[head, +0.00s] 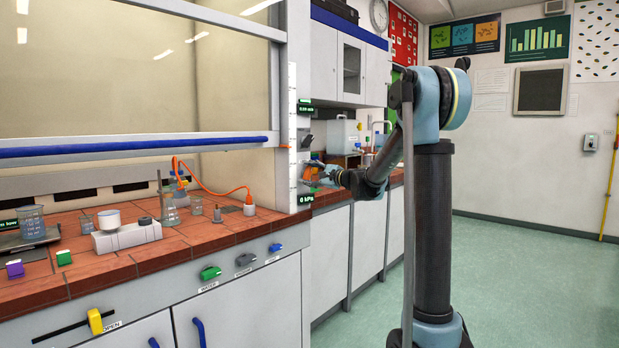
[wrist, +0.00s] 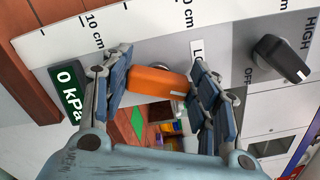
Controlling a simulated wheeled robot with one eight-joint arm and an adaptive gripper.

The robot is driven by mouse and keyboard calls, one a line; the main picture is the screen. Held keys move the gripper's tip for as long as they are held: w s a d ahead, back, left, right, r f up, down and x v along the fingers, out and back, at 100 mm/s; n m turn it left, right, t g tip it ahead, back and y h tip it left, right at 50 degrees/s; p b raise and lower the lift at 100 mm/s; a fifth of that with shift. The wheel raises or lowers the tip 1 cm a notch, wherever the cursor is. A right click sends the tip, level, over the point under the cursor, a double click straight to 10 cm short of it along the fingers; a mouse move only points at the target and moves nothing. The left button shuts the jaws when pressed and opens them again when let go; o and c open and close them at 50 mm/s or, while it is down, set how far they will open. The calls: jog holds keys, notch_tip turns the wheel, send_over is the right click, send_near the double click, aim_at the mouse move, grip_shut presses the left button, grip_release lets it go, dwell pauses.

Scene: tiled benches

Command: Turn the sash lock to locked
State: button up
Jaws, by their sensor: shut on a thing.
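The sash lock is an orange lever (wrist: 158,83) on the upright post of the fume hood. In the wrist view it lies roughly crosswise between my fingers. My gripper (wrist: 156,72) is shut on the lever, with one finger at each end. In the head view my gripper (head: 312,177) is at the post's right side, with a little orange showing there. A white label (wrist: 197,50) beside the lever is partly covered by a finger, and only an "L" can be read. The lever's pivot is hidden.
A black OFF/HIGH knob (wrist: 281,58) sits close to my right finger. A "0 kPa" display (wrist: 69,92) is beside my left finger. The sash has a blue rail (head: 130,147). Glassware and a balance stand on the tiled bench (head: 180,245). The floor at right is clear.

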jog(key=n, duration=0.5)
jog(key=shift+f, duration=0.3)
jog(key=shift+s, duration=0.1)
dwell(0.3)
jog(key=o, duration=1.1)
jog(key=shift+c, duration=0.2)
jog(key=v, duration=1.1)
jog(key=shift+s+d, duration=0.2)
jog(key=shift+d, duration=0.15)
jog(key=shift+f, duration=0.1)
